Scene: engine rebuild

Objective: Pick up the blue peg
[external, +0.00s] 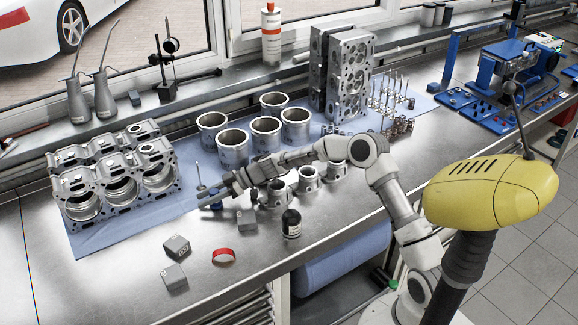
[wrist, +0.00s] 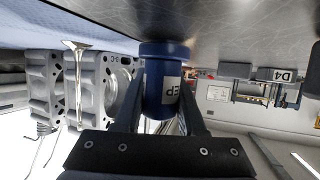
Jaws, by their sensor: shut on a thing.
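The blue peg (wrist: 165,62) is a short cylinder with a wider collar and a white lettered label. In the wrist view it sits between the two fingers of my gripper (wrist: 163,105), which is shut on it. In the external view my gripper (external: 222,195) reaches left, low over the bench, beside the blue cloth's front edge. A small bit of the peg (external: 213,206) shows at the fingertips there. The collar end is close to the metal bench top; I cannot tell whether it touches. The fingers hide part of the peg.
An engine block (external: 120,180) stands left of my gripper, and a valve (external: 198,178) stands just behind it. Pistons (external: 272,197) are close on the right, under my arm.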

